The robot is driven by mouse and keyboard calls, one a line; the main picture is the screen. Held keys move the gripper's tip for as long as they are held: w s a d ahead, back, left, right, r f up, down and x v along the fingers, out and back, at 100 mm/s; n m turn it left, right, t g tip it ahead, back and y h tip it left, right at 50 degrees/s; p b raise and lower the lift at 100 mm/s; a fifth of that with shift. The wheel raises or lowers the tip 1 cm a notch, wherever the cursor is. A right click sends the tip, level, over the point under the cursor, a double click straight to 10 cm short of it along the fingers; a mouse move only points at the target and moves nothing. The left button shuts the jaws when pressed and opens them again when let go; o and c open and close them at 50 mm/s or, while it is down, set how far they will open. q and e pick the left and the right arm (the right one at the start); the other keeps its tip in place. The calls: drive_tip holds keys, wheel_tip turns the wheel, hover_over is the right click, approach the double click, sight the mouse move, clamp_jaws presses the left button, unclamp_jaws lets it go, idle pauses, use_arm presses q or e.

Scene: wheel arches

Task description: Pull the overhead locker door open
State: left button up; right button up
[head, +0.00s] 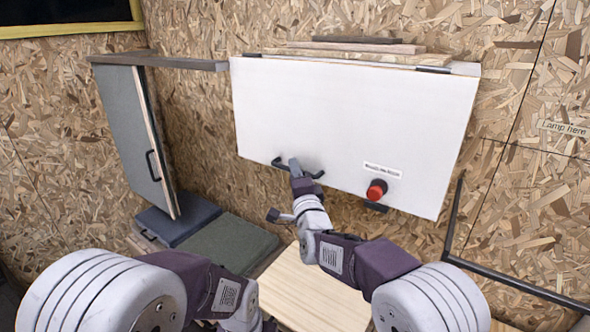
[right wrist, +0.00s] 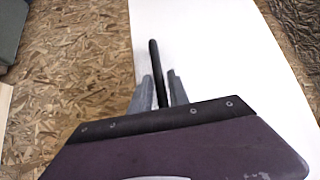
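The overhead locker door (head: 345,115) is a wide white panel high on the wall. No gap shows along its edges in the head view, so it looks shut. A dark bar handle (head: 279,163) sits at its lower left edge. My right gripper (head: 296,165) is at this handle. In the right wrist view the black handle bar (right wrist: 154,55) stands between the two grey fingertips of the gripper (right wrist: 160,78), with slim gaps beside it. The fingers look open around the bar, and contact is not clear.
A red knob (head: 376,189) sits low on the locker's right, under a label. Boards (head: 350,47) lie on top of the locker. A grey-green door panel (head: 130,130) hangs at left. Below are dark lids (head: 178,219) and a pale wooden surface (head: 310,290). A dark rail (head: 510,282) runs at right.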

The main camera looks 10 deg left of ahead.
drive_tip(key=shift+c, duration=0.3)
clamp_jaws()
drive_tip(key=shift+f, duration=0.1)
idle(1.0)
